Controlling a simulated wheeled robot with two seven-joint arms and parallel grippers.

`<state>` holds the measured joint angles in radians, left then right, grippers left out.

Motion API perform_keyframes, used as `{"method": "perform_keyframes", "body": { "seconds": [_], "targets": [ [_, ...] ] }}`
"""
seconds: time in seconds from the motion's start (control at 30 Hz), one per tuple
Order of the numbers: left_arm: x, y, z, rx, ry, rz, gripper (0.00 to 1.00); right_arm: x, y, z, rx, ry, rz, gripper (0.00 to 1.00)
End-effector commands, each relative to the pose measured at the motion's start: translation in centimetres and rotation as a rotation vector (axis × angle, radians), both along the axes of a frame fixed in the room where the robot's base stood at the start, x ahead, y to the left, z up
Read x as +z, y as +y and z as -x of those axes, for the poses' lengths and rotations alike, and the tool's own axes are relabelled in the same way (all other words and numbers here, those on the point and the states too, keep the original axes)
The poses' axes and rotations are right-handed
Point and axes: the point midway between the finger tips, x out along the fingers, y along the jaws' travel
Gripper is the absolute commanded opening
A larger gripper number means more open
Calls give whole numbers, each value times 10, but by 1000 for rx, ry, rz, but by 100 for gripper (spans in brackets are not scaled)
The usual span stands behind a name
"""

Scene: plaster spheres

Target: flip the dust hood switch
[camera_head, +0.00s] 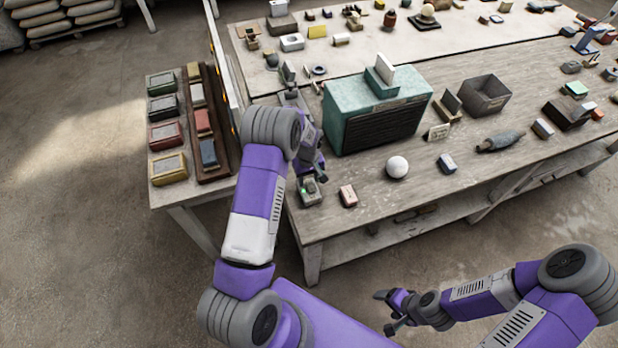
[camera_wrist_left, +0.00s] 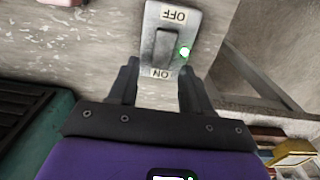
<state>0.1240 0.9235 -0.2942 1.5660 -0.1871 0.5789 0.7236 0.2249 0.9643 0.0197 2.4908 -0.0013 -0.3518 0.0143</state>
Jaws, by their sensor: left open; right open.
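The switch (camera_head: 310,192) is a small grey box near the front left edge of the table, left of the teal dust hood (camera_head: 345,100) with its dark grille. In the left wrist view the switch (camera_wrist_left: 166,48) shows a grey rocker between upside-down OFF and ON labels, with a bright green-white lamp beside it. Which end of the rocker is pressed I cannot tell. My left gripper (camera_head: 319,172) is open and empty, just above the switch; its fingers (camera_wrist_left: 158,82) straddle the ON end in that view. My right gripper (camera_head: 384,312) is open and empty, away from the table.
A grey open box (camera_head: 485,95) stands right of the hood. Several colored boxes (camera_head: 166,136) sit on the left side table. The floor in front is clear.

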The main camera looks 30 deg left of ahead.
Motion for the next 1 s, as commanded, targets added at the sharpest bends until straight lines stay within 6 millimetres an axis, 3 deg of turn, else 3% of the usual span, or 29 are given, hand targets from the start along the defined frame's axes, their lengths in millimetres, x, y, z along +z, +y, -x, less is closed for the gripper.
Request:
{"method": "perform_keyframes", "body": {
  "seconds": [0.13, 0.4, 0.7, 1.0],
  "targets": [
    [-10, 0, 0, 1, -1, 1, 49, 1, 0, 0, 0, 0, 0, 72],
    [-10, 0, 0, 0, -2, 1, 47, 1, 0, 0, 0, 0, 0, 72],
    [-10, 0, 0, 0, -1, 0, 1, 1, 0, 0, 0, 0, 0, 72],
    [-11, -3, 1, -5, -33, -45, 0, -4, 0, 0, 0, 0, 0, 72]
  ]
}}
